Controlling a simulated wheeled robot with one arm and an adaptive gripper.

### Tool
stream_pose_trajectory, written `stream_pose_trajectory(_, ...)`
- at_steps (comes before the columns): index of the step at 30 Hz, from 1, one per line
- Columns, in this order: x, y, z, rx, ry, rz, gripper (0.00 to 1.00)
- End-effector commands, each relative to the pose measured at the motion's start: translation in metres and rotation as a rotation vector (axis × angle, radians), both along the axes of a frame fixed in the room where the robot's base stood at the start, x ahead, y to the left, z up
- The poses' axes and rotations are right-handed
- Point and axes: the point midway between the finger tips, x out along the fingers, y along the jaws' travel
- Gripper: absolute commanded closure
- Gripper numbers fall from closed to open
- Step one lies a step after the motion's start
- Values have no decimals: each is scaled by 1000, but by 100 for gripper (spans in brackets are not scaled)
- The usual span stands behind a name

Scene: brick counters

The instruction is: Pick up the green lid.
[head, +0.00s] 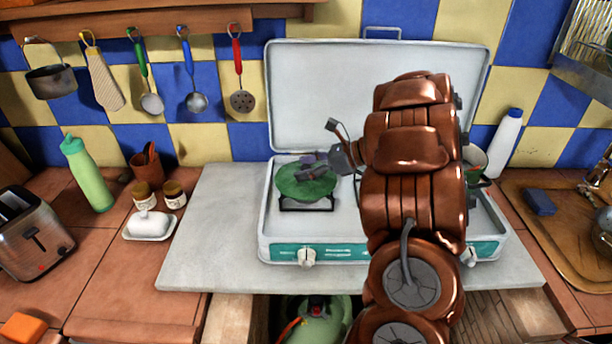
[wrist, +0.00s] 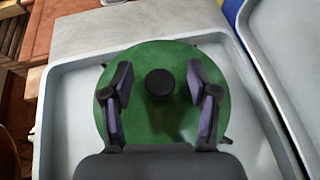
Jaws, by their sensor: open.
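The green lid (head: 296,186) is round and rests over the left burner of the white camping stove (head: 375,262). In the wrist view the green lid (wrist: 150,62) fills the middle, with a black knob (wrist: 159,83) at its centre. My gripper (head: 312,165) is over the lid in the head view. In the wrist view my gripper (wrist: 158,85) is open, with one finger on each side of the knob and a gap between each finger and it. Whatever is under the lid is hidden.
The stove's raised cover (head: 330,95) stands behind the lid. A green bottle (head: 90,175), a butter dish (head: 150,228) and a toaster (head: 32,235) stand at left. A white bottle (head: 505,142) stands at right. The grey slab (head: 205,225) left of the stove is clear.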

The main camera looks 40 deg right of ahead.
Motion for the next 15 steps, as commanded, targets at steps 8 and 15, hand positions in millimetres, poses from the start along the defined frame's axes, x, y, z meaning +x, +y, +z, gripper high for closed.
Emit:
stream_pose_trajectory(8, 2, 1, -1, 0, -1, -1, 41)
stream_pose_trajectory(15, 1, 1, -1, 1, 0, -1, 66)
